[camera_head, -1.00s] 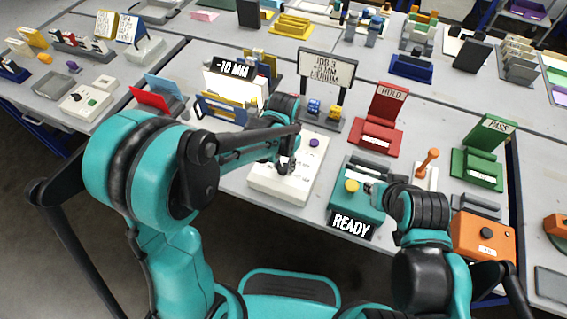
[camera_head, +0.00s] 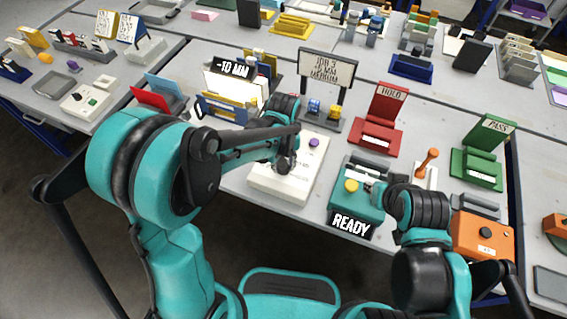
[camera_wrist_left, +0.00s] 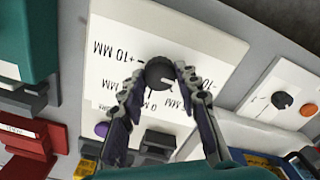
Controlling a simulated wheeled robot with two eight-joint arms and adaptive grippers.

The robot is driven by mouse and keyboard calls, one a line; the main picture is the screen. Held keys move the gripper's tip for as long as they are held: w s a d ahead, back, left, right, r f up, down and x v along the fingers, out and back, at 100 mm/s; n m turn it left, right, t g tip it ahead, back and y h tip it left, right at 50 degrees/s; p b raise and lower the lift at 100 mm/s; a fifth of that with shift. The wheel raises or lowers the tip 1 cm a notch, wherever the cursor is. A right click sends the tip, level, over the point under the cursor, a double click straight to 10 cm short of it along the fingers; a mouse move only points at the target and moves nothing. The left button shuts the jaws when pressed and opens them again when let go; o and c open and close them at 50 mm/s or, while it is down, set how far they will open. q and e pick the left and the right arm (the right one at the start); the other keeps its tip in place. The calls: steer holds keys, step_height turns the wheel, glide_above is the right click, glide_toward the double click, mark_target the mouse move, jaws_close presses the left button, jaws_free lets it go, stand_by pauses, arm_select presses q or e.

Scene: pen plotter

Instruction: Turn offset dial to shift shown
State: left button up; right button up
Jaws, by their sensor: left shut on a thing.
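The offset dial (camera_wrist_left: 160,72) is a dark round knob with a white pointer mark, on a white panel marked in MM. In the left wrist view its pointer faces the lower right, toward the -10 MM side. My left gripper (camera_wrist_left: 159,77) is shut on the dial, one finger on each side. In the head view the white dial box (camera_head: 310,175) stands at the table's front, and my left gripper (camera_head: 284,163) covers its dial. A job sign (camera_head: 328,70) seems to read JOB 3, -10 MM, MEDIUM. My right gripper (camera_head: 371,190) is by the teal box; its fingers are unclear.
The teal box (camera_head: 345,205) has a yellow button (camera_head: 351,186) and a READY sign (camera_head: 352,225). A red HOLD stand (camera_head: 378,135) and a green PASS stand (camera_head: 480,165) are on the right. A -10 MM sign (camera_head: 234,67) stands over the plotter area.

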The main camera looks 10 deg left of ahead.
arm_select(q)
steer(key=shift+n, duration=0.3)
steer(key=o, duration=1.2)
steer(key=shift+c, duration=0.2)
step_height(320, 180, up, 12)
